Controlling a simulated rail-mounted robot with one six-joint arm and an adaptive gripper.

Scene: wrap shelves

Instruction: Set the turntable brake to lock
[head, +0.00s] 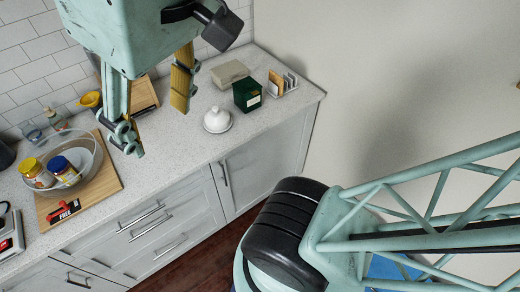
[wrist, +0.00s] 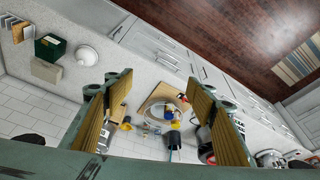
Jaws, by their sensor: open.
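A round clear tray (head: 103,172), which may be the turntable, sits on a square wooden board (head: 108,187) at the left of the counter in the head view. A black-and-red piece (head: 65,211), possibly the brake, lies at the board's front edge; I cannot read its setting. Two jars stand in the tray, one with a yellow lid (head: 36,171) and one with a blue lid (head: 63,169). My gripper (head: 157,108) is open and empty, above the counter to the right of the tray. In the wrist view, the board (wrist: 152,104) shows between my open fingers (wrist: 160,85).
A white lidded dish (head: 217,120), a dark green box (head: 247,95), a grey box (head: 230,73) and a rack (head: 284,84) stand toward the counter's right end. A red-and-white device (head: 10,235) stands at far left.

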